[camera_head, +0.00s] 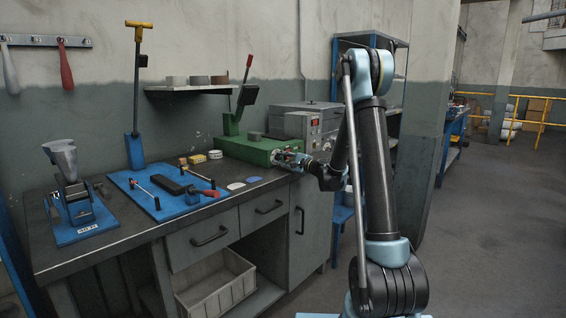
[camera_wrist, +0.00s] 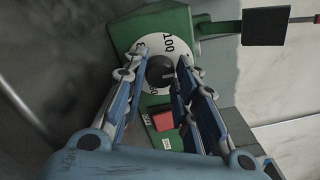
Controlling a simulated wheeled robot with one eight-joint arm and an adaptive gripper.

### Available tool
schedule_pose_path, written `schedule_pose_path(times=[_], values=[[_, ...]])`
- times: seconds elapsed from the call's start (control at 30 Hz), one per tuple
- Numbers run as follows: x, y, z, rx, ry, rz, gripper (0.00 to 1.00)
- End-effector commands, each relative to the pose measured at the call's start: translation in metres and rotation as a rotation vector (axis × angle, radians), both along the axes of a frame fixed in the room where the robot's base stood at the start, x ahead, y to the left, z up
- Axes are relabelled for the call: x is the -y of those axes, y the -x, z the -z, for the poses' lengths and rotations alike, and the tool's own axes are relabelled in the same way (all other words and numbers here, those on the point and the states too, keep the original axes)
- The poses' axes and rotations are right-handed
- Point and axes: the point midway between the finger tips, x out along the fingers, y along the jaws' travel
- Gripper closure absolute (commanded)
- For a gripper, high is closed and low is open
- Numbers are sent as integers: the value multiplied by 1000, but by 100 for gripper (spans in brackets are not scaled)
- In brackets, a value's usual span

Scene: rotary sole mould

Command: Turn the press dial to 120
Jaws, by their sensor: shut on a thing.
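The green press (camera_head: 245,149) stands at the far right end of the workbench, with a red-handled lever on it. A black knob (camera_wrist: 160,70) sits at the dial's middle. My gripper (camera_head: 288,158) is at the press's front. In the wrist view my gripper's fingers (camera_wrist: 158,77) are shut on the knob, one on each side. They hide parts of the dial.
A red square part (camera_wrist: 162,121) lies below the dial, near small labels. A grey box with gauges (camera_head: 308,126) stands behind the press. A blue mat (camera_head: 150,207) with tools and a blue clamp stand (camera_head: 82,214) are further left on the bench (camera_head: 125,238). The floor at right is clear.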

Motion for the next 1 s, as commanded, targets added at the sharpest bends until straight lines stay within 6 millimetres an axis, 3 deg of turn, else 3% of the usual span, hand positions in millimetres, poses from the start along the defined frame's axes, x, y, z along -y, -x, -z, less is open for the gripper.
schedule_pose_path(times=[0.27, 0.3, 0.37, 0.73, 1.0], values=[[1, -1, 2, 1, 5, 3, 97], [1, -1, 2, 1, 5, 3, 64], [1, -1, 1, 1, 5, 2, 52], [5, 4, 1, 1, 4, 0, 52], [41, 30, 1, 1, 4, 5, 52]])
